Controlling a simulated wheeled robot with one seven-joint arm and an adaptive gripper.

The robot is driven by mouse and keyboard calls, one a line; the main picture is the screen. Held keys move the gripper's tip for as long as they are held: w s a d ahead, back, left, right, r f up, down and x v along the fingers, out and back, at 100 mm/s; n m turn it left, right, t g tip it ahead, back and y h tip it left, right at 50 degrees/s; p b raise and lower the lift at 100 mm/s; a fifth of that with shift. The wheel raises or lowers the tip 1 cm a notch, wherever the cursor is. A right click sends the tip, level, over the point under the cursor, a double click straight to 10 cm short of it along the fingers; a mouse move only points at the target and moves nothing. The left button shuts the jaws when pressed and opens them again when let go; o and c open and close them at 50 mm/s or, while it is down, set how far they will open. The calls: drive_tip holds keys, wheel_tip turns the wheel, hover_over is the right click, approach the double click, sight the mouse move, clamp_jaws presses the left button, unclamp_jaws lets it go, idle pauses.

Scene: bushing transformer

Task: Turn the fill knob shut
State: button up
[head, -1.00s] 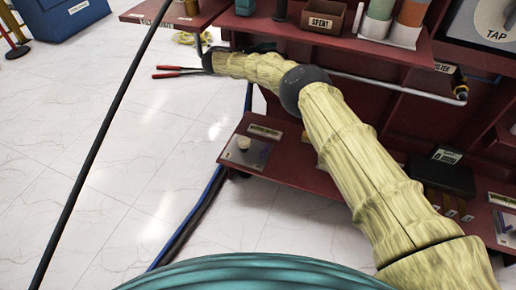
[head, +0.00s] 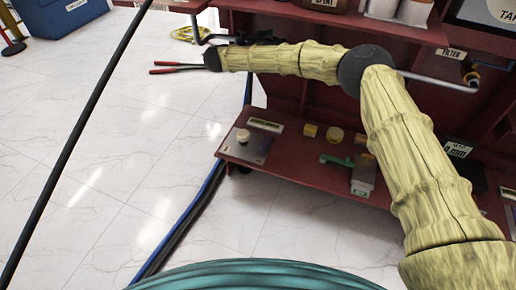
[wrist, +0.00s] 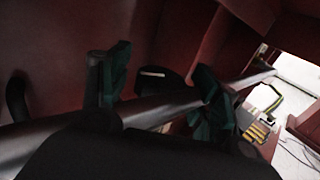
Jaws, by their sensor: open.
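I cannot pick out the fill knob for certain in either view. In the head view a cream round knob (head: 243,135) stands on a small metal plate (head: 250,149) at the left end of the lower red shelf. In the wrist view my gripper (wrist: 160,88) shows two dark green fingers spread apart. A grey pipe (wrist: 165,107) crosses by them; I cannot tell whether it touches.
The lower shelf (head: 290,163) also holds a green-handled valve (head: 338,160) and small yellow pieces (head: 310,130). A blue hose (head: 190,210) lies on the floor. Open floor is at left.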

drive_tip(key=shift+n+t+y+b, duration=0.3)
drive_tip(key=shift+n+t+y, duration=0.5)
drive_tip(key=shift+t, duration=0.1)
drive_tip(key=n+t+y+b, duration=0.2)
drive_tip(key=n+t+y, duration=0.2)
drive_tip(key=y, duration=0.1)
drive_tip(key=shift+d+n+y, duration=0.1)
drive_tip(key=shift+n+y, duration=0.2)
drive_tip(key=shift+y, duration=0.1)
drive_tip(key=n+t+y+b, duration=0.1)
drive_tip(key=n+y, duration=0.1)
drive_tip(key=y, duration=0.1)
drive_tip(key=n+y+b, duration=0.2)
drive_tip(key=y, duration=0.1)
drive_tip(key=shift+t+y, duration=0.4)
drive_tip(key=shift+n+g+y+b, duration=0.4)
drive_tip(key=shift+n+y+b, duration=1.55)
drive_tip(key=shift+y, duration=0.95)
drive_tip(key=p+v, duration=0.6)
drive_tip(key=v, duration=0.5)
drive_tip(key=s+a+f+n+g+y+p, duration=0.1)
drive_tip(key=s+a+f+n+g, duration=0.2)
drive_tip(key=s+f+n, duration=0.3)
drive_tip(key=s+a+f+n+g+p, duration=0.2)
drive_tip(key=s+a+f+n+g, duration=0.2)
drive_tip(key=s+f, duration=0.7)
drive_tip(key=shift+s+f+n+y, duration=0.4)
drive_tip(key=shift+f+n, duration=0.85)
drive_tip(key=shift+f, duration=1.8)
drive_tip(key=shift+a, duration=0.15)
